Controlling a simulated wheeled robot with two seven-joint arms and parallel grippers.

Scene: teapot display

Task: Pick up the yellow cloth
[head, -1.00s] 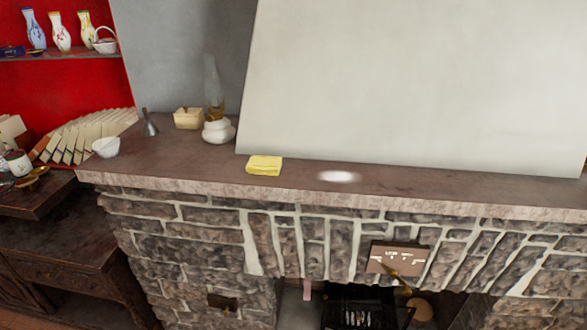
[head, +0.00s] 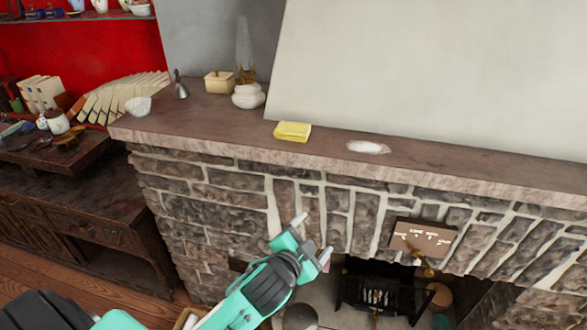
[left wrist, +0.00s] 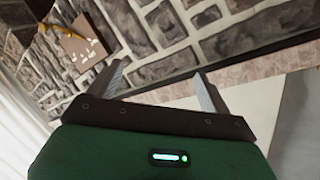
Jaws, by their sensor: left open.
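The yellow cloth (head: 292,131) lies folded on the brown mantel shelf (head: 215,128), close to its front edge, in the head view. My left gripper (head: 315,234) is in front of the stone wall, below the shelf and below the cloth. Its two fingers are apart with nothing between them. In the left wrist view the open fingers (left wrist: 158,88) point toward the stonework, and the cloth does not show there. My right gripper is in neither view.
On the shelf stand a white bowl (head: 138,106), a small bell (head: 180,86), a cream box (head: 218,82), an oil lamp (head: 248,94) and a white item (head: 368,147) right of the cloth. A sloping white hood (head: 430,70) rises behind. The fireplace (head: 375,285) opens below.

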